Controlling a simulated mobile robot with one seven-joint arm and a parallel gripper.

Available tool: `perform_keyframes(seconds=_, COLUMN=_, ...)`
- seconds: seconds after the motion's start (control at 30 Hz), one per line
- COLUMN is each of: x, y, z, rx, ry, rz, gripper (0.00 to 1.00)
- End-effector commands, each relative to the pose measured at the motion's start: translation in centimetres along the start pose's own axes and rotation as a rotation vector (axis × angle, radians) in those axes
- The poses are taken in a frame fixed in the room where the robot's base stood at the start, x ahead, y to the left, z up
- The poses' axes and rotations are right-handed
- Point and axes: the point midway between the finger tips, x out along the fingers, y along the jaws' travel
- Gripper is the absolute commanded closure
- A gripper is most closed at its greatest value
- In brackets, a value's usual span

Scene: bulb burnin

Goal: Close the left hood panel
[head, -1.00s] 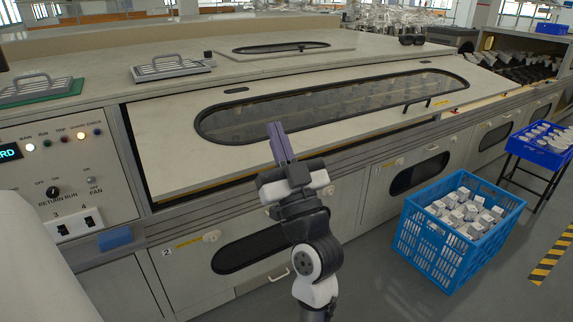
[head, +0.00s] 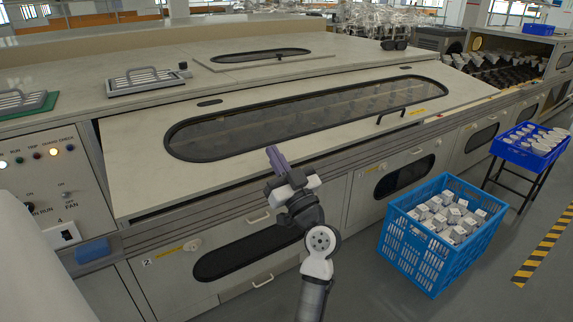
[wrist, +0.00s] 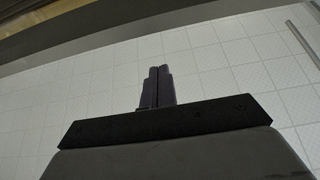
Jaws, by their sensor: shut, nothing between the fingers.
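The hood panel (head: 142,172) is a pale, sloping cover with a long oval dark window (head: 300,118) and a black bar handle (head: 402,113) near its right end. A thin dark gap shows under parts of its front edge; how far it is raised is hard to tell. My gripper (head: 272,151) is shut and empty, its purple fingers pointing up in front of the panel's lower edge. Whether it touches the panel cannot be told. In the wrist view the shut fingers (wrist: 158,72) stand against a pale tiled surface, and the panel is not recognisable there.
A blue crate of white boxes (head: 444,240) stands on the floor to the right. A blue tray on a stand (head: 530,147) is beyond it. A control panel with switches (head: 48,172) is at the left. A vent grille with a handle (head: 148,80) sits on the machine top.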

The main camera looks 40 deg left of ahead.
Motion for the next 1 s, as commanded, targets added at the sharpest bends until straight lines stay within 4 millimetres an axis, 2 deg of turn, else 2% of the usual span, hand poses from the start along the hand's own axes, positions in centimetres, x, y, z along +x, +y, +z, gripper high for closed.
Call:
perform_keyframes(seconds=0.03, x=-0.6, y=0.1, z=1.5, rx=0.005, ry=-0.012, rz=0.002, gripper=1.00)
perform_keyframes(seconds=0.23, x=-1.4, y=0.1, z=3.3, rx=0.003, ry=-0.008, rz=0.003, gripper=1.00)
perform_keyframes(seconds=0.77, x=-1.7, y=0.1, z=3.8, rx=0.001, ry=-0.005, rz=0.003, gripper=1.00)
perform_keyframes(seconds=1.0, x=-2.2, y=0.1, z=5.0, rx=0.000, ry=0.016, rz=0.003, gripper=1.00)
